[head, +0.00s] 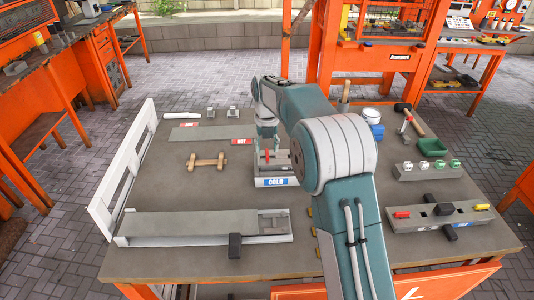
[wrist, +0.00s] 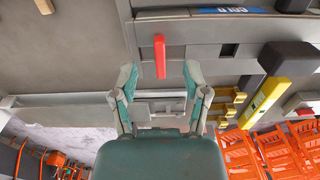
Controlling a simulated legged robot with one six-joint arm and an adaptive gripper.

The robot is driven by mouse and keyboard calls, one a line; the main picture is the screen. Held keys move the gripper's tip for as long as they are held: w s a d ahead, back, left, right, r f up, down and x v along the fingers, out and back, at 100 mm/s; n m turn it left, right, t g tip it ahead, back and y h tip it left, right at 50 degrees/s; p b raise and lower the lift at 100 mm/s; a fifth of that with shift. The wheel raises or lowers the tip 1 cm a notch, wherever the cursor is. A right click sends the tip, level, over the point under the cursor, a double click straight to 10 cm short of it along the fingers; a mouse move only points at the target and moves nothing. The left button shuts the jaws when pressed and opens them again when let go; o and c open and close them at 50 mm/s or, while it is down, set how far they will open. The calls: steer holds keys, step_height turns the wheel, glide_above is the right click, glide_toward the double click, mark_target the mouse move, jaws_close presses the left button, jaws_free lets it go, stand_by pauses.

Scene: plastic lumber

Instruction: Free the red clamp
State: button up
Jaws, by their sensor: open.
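The red clamp (head: 267,155) is a small upright red lever on a grey fixture with a blue-and-white label (head: 277,182), near the middle of the table. In the wrist view the red clamp (wrist: 160,56) stands out as a narrow red bar beyond and between my fingertips. My gripper (wrist: 160,80) is open, with one finger on each side of the bar's line and a clear gap to both. In the head view my gripper (head: 267,140) is just above the fixture, partly hidden by my arm. I see no contact with the clamp.
A grey plank in a white-railed jig (head: 190,224) with a black block (head: 235,246) lies at the front left. A wooden piece (head: 207,161) lies left of the fixture. A rack with red and yellow handles (head: 438,215) and a hammer (head: 412,121) are at right.

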steer(key=shift+r, duration=2.55)
